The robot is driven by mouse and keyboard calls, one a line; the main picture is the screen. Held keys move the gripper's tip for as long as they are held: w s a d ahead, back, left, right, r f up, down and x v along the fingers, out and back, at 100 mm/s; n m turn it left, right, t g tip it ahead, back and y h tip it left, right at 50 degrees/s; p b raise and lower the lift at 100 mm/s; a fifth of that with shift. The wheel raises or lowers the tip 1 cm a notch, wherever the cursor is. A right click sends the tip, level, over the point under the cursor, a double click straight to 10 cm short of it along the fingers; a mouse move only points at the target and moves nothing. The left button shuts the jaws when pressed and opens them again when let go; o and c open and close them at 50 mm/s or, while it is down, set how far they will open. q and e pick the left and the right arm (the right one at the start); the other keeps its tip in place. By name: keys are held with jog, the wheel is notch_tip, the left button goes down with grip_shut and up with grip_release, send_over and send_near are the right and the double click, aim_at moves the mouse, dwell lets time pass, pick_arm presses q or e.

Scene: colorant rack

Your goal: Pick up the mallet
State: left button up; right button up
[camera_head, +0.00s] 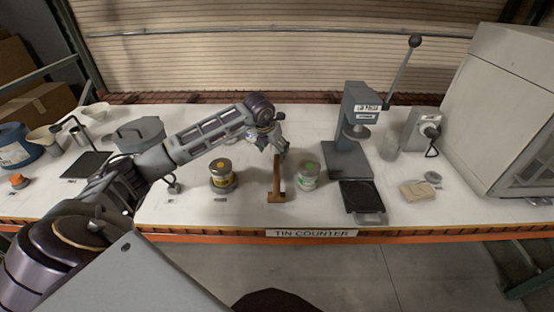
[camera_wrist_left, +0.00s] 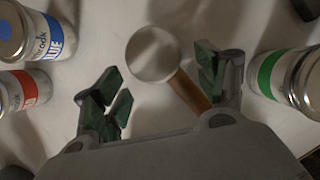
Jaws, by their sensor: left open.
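The mallet (camera_head: 276,177) is on the white counter, between a yellow-marked tin (camera_head: 222,174) and a green-marked tin (camera_head: 307,175). Its brown wooden shaft runs toward the counter's front edge, with a wider brown piece at the near end. In the left wrist view, a pale round piece (camera_wrist_left: 153,54) adjoins the brown shaft (camera_wrist_left: 188,90), which passes close to the right-hand finger. My left gripper (camera_head: 276,146) is open at the mallet's far end. In the left wrist view its green-padded fingers (camera_wrist_left: 162,88) are spread, with no visible grip. My right gripper is out of view.
A blue-labelled tin (camera_wrist_left: 40,35) and a red-labelled tin (camera_wrist_left: 22,90) stand close on the left in the wrist view. A lever press (camera_head: 350,140), a black pad (camera_head: 361,197) and a large grey cabinet (camera_head: 500,110) stand on the right. The front strip of the counter is mostly clear.

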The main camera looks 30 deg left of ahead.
aim_at(276, 153)
pick_arm(q)
jog(key=shift+f, duration=0.1)
jog(key=shift+w+f, duration=0.1)
jog(key=shift+f, duration=0.15)
jog(key=shift+w+f, duration=0.1)
jog(key=shift+f, duration=0.2)
jog(key=p+x, duration=0.1)
jog(key=x, duration=0.1)
jog(key=shift+w+f, duration=0.15)
jog(key=shift+f, duration=0.2)
jog(key=shift+w+f, duration=0.2)
jog(key=shift+f, duration=0.4)
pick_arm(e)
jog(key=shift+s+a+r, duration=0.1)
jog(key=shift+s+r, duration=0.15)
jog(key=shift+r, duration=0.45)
